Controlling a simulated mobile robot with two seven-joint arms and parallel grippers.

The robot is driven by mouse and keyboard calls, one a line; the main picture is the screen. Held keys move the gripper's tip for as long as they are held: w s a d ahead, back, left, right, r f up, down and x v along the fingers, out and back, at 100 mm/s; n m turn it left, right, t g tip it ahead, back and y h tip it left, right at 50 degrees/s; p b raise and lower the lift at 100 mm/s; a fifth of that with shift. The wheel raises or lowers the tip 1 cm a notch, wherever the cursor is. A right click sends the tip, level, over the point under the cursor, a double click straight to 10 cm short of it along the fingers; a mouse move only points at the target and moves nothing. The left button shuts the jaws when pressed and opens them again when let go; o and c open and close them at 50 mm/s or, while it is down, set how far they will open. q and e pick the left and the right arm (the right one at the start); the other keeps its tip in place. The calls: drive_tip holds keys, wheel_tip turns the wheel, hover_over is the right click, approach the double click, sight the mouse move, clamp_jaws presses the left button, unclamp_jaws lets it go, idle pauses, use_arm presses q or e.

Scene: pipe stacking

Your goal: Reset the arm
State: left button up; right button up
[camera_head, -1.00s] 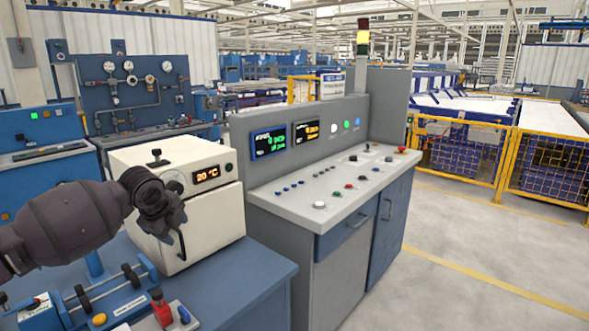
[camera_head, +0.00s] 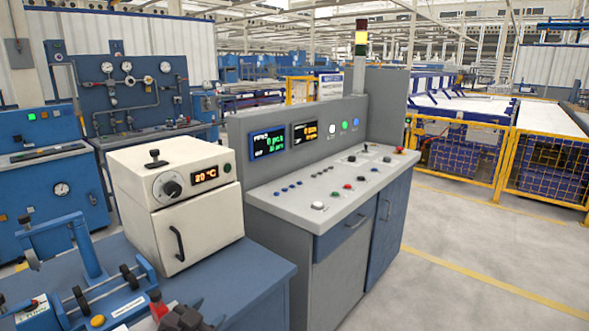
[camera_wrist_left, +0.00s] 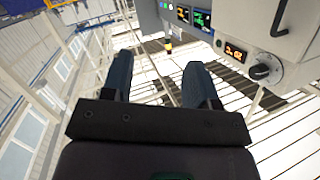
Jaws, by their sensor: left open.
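My left gripper (camera_head: 188,317) shows only as a dark part at the bottom edge in the head view, in front of the blue bench. In the left wrist view my left gripper (camera_wrist_left: 158,78) has its two blue-grey fingers spread, with nothing between them. The cream oven (camera_head: 178,204) stands on the bench beyond the gripper, with its door shut. Its dial (camera_head: 172,188) is in full view, and its display reads about 20 °C. The oven also shows at the upper right of the left wrist view (camera_wrist_left: 293,55), apart from the fingers. My right gripper is not in view.
A blue fixture (camera_head: 120,302) with a lever stands on the bench at the lower left. A grey control console (camera_head: 325,190) with buttons and two screens stands right of the oven. Yellow fencing (camera_head: 465,165) is at the right; the floor before it is clear.

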use_arm(q)
drive_tip(key=s+a+f+n+g+y, duration=0.1)
drive_tip(key=s+a+f+n+y, duration=0.1)
drive_tip(key=s+f, duration=0.4)
drive_tip(key=s+a+f+n+g+y, duration=0.1)
drive_tip(key=s+a+f, duration=0.3)
drive_tip(key=s, duration=0.9)
drive_tip(key=s+a+f+n+g+y, duration=0.1)
drive_tip(key=s+a+f+n+y, duration=0.1)
drive_tip(key=s+f, duration=0.6)
drive_tip(key=shift+s+a+f+n+y, duration=0.45)
drive_tip(key=shift+s+n, duration=0.2)
drive_tip(key=shift+n, duration=0.45)
